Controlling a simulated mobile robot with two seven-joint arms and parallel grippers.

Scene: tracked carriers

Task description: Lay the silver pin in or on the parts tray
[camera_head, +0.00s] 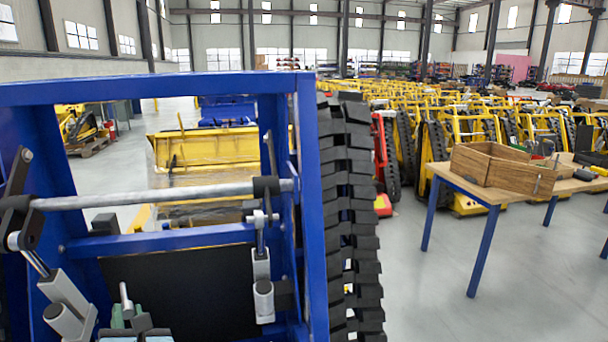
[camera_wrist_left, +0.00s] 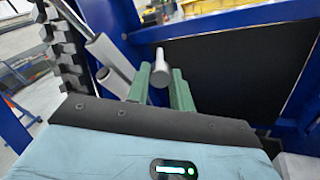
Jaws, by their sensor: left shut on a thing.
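The silver pin (camera_head: 125,298) is a short, light grey rod with a rounded end. It stands up between the green fingers of my left gripper (camera_head: 128,317), low at the left in the head view. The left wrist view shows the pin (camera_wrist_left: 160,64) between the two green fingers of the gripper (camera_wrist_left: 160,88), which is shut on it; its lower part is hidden. A wooden, open-topped box (camera_head: 514,177), which looks like the parts tray, stands on a table at the right, far from the gripper. My right gripper is not in view.
The blue carrier frame (camera_head: 311,200) with a grey crossbar (camera_head: 160,194) surrounds my left gripper. A black track (camera_head: 350,210) stands at its right. The wooden table (camera_head: 497,197) has blue legs and small items beside the box. Grey floor between is clear.

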